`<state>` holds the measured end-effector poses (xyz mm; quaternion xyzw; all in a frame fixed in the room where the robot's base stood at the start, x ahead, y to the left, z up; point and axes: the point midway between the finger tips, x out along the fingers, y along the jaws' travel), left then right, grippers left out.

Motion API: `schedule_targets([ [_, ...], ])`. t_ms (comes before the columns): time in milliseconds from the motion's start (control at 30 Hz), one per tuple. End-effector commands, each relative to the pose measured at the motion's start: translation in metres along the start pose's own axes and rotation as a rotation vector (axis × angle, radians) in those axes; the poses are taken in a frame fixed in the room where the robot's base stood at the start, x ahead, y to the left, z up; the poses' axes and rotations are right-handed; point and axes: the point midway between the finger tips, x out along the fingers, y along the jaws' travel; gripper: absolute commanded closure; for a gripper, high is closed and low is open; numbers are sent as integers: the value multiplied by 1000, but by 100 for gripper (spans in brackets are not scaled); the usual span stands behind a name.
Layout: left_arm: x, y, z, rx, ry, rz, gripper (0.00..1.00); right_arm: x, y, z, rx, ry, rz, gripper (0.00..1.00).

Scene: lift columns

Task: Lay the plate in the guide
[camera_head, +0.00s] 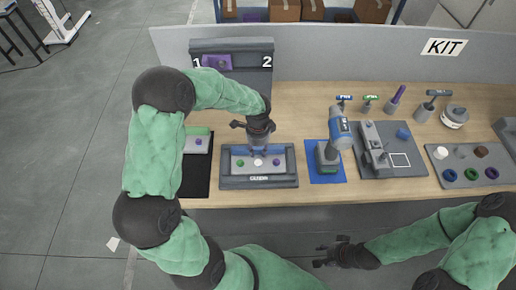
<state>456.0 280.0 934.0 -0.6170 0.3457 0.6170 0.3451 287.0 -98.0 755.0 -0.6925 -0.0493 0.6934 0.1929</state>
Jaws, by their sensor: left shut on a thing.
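The guide (230,182) is a dark grey rectangular frame with a lettered front edge, on the wooden table. A pale plate (270,168) with a blue back strip and small green, white and purple spots shows inside its outline. My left gripper (258,150) points down over the plate's back middle and is shut on it; the fingertips are small and partly hidden. I cannot tell whether the plate touches the guide's floor. My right gripper (321,256) is open and empty, in front of the table and below its edge.
A black mat (195,184) with another pale and green piece (197,142) lies left, partly behind my arm. A rack (231,46) marked 1 and 2 stands behind. Right are a blue mat (325,173) with a device, a grey fixture (400,162) and a parts tray (470,165).

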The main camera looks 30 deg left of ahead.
Motion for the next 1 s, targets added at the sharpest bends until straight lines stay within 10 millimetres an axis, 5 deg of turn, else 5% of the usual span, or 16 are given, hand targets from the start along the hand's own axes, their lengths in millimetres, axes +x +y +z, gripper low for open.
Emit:
schedule_targets([
  [200, -1, -1, 0, 0, 1, -2, 100, 0, 0, 0, 0, 0, 0, 60],
  [233, -1, -1, 0, 0, 1, -2, 60, 0, 0, 0, 0, 0, 0, 60],
  [300, -1, -1, 0, 0, 1, -2, 40, 0, 0, 0, 0, 0, 0, 60],
  [567, 0, 0, 0, 0, 0, -1, 38, 0, 0, 0, 0, 0, 0, 60],
  [667, 0, 0, 0, 1, -1, 1, 14, 0, 0, 0, 0, 0, 0, 60],
  [1000, 0, 0, 0, 0, 0, 0, 14, 0, 0, 0, 0, 0, 0, 60],
])
